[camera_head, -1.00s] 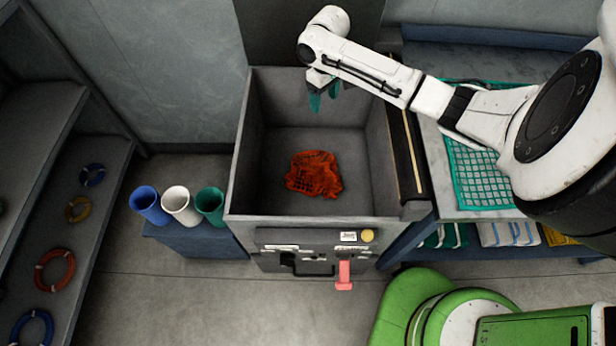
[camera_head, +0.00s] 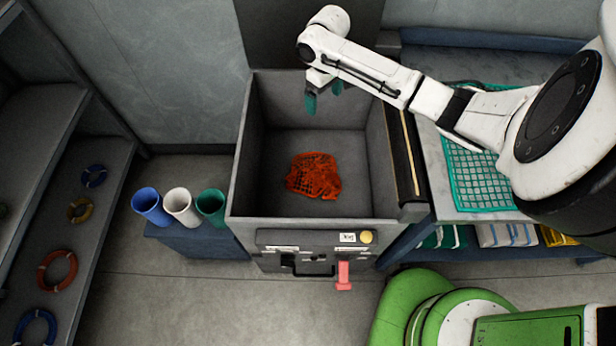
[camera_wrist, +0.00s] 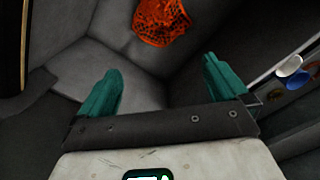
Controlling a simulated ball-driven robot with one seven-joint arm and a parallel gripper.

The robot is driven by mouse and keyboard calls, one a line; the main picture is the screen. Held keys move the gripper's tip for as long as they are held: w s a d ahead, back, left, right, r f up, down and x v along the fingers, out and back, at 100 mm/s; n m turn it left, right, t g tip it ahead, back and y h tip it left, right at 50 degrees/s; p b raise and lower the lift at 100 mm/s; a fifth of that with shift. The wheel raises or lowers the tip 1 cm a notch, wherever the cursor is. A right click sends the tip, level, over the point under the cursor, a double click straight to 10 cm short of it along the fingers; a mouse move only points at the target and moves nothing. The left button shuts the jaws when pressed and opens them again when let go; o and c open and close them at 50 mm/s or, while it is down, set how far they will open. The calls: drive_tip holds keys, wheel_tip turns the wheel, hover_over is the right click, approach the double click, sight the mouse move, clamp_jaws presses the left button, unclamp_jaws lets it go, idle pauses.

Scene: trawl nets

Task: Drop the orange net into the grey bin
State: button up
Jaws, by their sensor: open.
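The orange net (camera_head: 314,176) lies crumpled on the floor of the grey bin (camera_head: 238,180), near its middle, in the head view. It also shows at the top of the wrist view (camera_wrist: 160,20), apart from the fingers. My gripper (camera_head: 323,97) hangs over the back part of the bin, behind the net and above it. Its two teal fingers stand wide apart in the wrist view (camera_wrist: 165,85), with nothing between them. The bin's inner walls and floor show around the net.
A table with a teal net (camera_head: 480,180) stands right of the bin. Blue, white and green cups (camera_head: 182,206) stand to its left on a blue stand. A shelf with several coloured rings (camera_head: 57,270) is at far left. A panel with a red handle (camera_head: 344,275) is on the bin's front.

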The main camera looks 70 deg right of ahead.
wheel_tip(320, 180, up, 4)
drive_tip(key=p, duration=0.3)
wheel_tip(320, 180, up, 11)
drive_tip(key=b, duration=0.1)
idle(0.6)
drive_tip(key=shift+f, duration=0.15)
